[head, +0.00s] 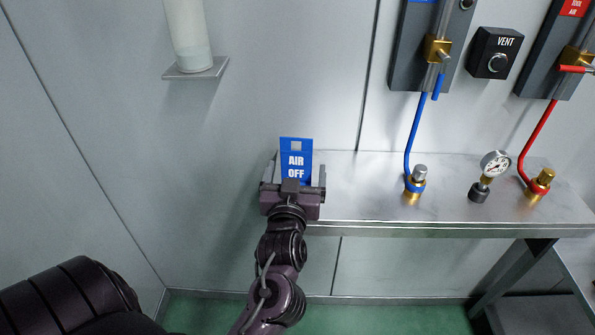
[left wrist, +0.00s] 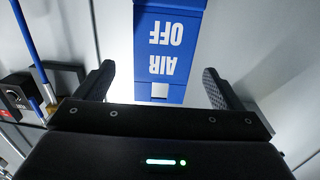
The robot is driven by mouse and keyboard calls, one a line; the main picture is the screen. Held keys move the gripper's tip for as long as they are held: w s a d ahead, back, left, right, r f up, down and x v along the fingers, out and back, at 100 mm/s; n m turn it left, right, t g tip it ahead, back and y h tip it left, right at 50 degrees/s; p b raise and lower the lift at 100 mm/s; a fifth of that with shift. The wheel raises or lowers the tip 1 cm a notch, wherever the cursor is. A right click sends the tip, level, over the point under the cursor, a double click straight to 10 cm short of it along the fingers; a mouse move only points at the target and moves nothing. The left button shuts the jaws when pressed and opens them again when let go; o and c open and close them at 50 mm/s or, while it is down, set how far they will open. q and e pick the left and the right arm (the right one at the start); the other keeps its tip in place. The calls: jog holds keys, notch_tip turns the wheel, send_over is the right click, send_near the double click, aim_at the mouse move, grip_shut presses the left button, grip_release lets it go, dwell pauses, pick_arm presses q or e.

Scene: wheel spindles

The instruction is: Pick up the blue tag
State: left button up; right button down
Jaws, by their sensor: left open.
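The blue tag (head: 296,160) reads "AIR OFF" and stands out above my left gripper at the left end of the metal shelf. In the left wrist view the tag (left wrist: 165,45) appears upside down, with a small pale square near its end. My left gripper (head: 296,178) is open, with one finger on each side of the tag. In the left wrist view the open fingers (left wrist: 158,88) show gaps to the tag on both sides. The tag's lower part is hidden behind the gripper in the head view. My right gripper is not in view.
The metal shelf (head: 370,200) runs right, with a blue hose fitting (head: 414,185), a pressure gauge (head: 494,164) and a red hose fitting (head: 538,184). A black VENT button box (head: 493,53) is on the wall. A white cylinder (head: 187,35) stands on a small bracket at upper left.

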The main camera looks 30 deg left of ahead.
aim_at(296, 160)
pick_arm(q)
jog(key=shift+w+a+r+p, duration=0.2)
jog(key=shift+w+a+p, duration=0.2)
jog(key=shift+w, duration=0.2)
jog(key=shift+w+a+r+p, duration=0.15)
jog(key=shift+w+a+p, duration=0.15)
jog(key=shift+w+p, duration=0.25)
jog(key=x, duration=0.2)
jog(key=shift+w+a+f+p, duration=0.2)
jog(key=shift+w+f+p, duration=0.05)
jog(key=shift+p, duration=0.05)
jog(key=shift+w+a+f, duration=0.15)
jog(key=shift+w+a, duration=0.1)
jog(key=shift+w, duration=0.15)
jog(key=shift+s+d, duration=0.1)
jog(key=c, duration=1.2)
jog(key=shift+c, duration=0.8)
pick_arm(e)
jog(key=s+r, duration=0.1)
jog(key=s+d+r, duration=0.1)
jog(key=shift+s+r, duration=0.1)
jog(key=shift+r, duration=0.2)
